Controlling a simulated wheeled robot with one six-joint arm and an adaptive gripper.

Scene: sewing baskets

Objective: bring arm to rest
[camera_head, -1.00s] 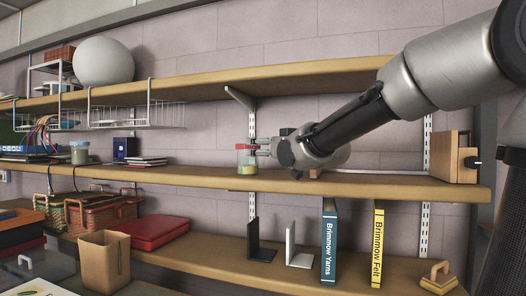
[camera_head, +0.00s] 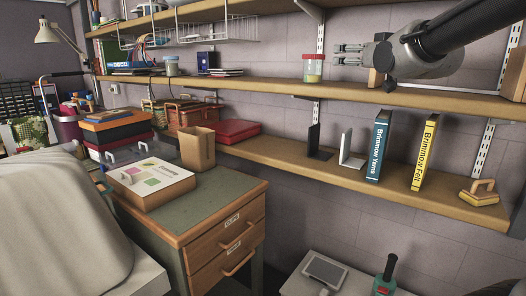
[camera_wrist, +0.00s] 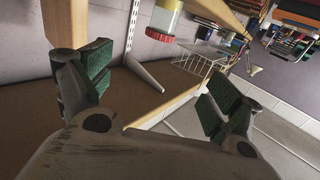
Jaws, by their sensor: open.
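My gripper (camera_head: 346,54) is open and empty in the head view. It is above the middle shelf (camera_head: 430,98), to the right of a red-lidded jar (camera_head: 312,68) and apart from it. The jar is clear with yellowish contents and stands upright on the shelf. In the wrist view my two green-padded fingers (camera_wrist: 155,95) are spread wide with nothing between them. The jar (camera_wrist: 162,22) shows beyond them at the top of that view. My arm reaches in from the upper right in the head view.
A wooden box (camera_head: 514,75) stands at the shelf's right end. Below are bookends (camera_head: 350,150), a blue book (camera_head: 378,146) and a yellow book (camera_head: 424,152). A drawer cabinet (camera_head: 222,205) carries a cardboard container (camera_head: 197,148). A covered form (camera_head: 60,225) fills the lower left.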

